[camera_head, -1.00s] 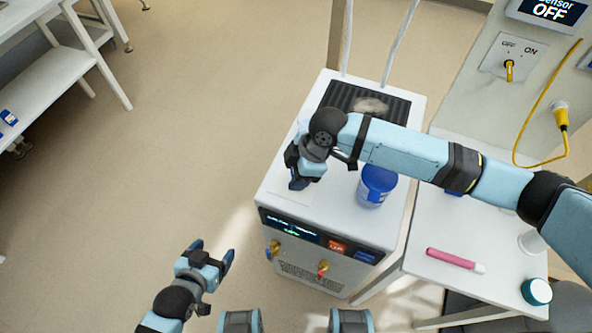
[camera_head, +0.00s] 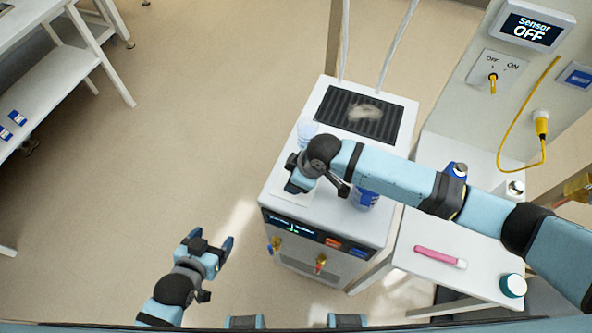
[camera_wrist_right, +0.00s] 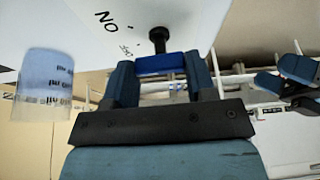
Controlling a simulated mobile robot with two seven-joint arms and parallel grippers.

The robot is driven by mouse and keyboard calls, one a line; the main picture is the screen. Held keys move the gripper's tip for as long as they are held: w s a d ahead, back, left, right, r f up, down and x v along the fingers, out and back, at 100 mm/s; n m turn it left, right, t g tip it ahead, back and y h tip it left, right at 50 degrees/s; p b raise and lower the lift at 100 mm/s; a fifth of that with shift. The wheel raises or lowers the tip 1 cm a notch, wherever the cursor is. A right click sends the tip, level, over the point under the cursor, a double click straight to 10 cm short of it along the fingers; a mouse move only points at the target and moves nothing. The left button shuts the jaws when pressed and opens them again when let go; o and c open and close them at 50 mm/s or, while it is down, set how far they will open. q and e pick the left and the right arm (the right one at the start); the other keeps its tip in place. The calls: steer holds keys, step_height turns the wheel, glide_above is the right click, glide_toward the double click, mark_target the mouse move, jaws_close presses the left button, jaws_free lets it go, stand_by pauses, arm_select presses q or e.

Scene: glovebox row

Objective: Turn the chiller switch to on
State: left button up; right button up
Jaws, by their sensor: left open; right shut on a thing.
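The chiller (camera_head: 277,190) is a white box with a dark vent on top and a lit display on its front. My right gripper (camera_head: 297,186) is at the left part of its top, and the arm hides part of that top. In the right wrist view, the right gripper (camera_wrist_right: 163,82) is shut on a blue bar, apparently the chiller switch handle (camera_wrist_right: 160,65). A black knob stands just beyond it, by upside-down ON and OFF marks on a white surface. My left gripper (camera_head: 208,246) is open and empty, low and left of the chiller.
A blue jar (camera_head: 364,199) stands on the chiller, partly behind my right arm. A pale translucent cup (camera_head: 307,129) stands behind the gripper. A wall display (camera_head: 535,29) reads Sensor OFF.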

steer(key=shift+r+m, duration=0.1)
steer(key=shift+m, duration=0.2)
steer(key=o, duration=0.9)
steer(key=shift+o, duration=0.2)
steer(key=v, duration=1.3)
steer(key=shift+s+r+b, duration=0.3)
steer(key=shift+r, duration=0.05)
steer(key=shift+d, duration=0.1)
